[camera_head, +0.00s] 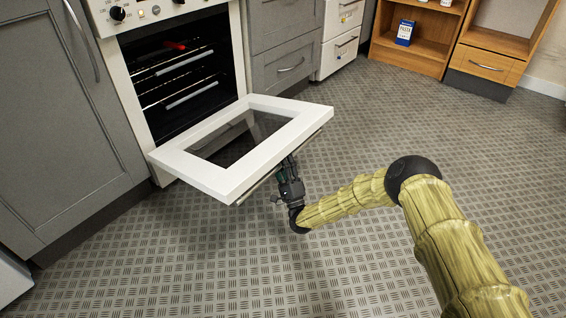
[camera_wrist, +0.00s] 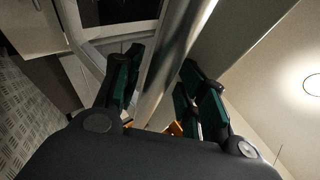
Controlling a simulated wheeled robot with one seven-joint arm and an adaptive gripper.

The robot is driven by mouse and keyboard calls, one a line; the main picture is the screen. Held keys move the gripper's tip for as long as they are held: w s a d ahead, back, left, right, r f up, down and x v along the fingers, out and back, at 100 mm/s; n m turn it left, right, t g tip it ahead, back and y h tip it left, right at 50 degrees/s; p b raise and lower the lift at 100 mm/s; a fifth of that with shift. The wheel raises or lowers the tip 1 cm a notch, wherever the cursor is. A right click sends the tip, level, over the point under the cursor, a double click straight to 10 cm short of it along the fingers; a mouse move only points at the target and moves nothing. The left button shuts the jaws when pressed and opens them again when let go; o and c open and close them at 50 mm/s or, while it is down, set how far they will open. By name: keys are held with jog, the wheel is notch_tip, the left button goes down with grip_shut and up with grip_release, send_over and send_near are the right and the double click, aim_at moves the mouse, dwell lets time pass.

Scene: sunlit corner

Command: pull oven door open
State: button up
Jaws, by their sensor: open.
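The oven (camera_head: 185,75) stands at the upper left with its white-framed glass door (camera_head: 265,155) swung far down, close to level. The dark cavity with racks shows behind it. The door's handle runs along its outer front edge, mostly hidden from the head camera. My gripper (camera_head: 289,168) is under that front edge, reaching up to the handle. In the wrist view, the silver handle bar (camera_wrist: 172,55) passes between the two fingers of my gripper (camera_wrist: 162,62). The fingers are apart and not closed on the bar.
A tall grey cabinet (camera_head: 60,110) stands left of the oven, and grey drawers (camera_head: 285,65) stand right of it. Wooden shelves (camera_head: 425,45) with a blue box (camera_head: 405,32) are at the back. The patterned floor (camera_head: 400,115) is clear in front and to the right.

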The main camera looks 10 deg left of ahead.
jog(key=v, duration=0.7)
jog(key=shift+f, duration=0.2)
jog(key=shift+s+d, duration=0.15)
jog(key=shift+d, duration=0.05)
jog(key=shift+f, duration=0.1)
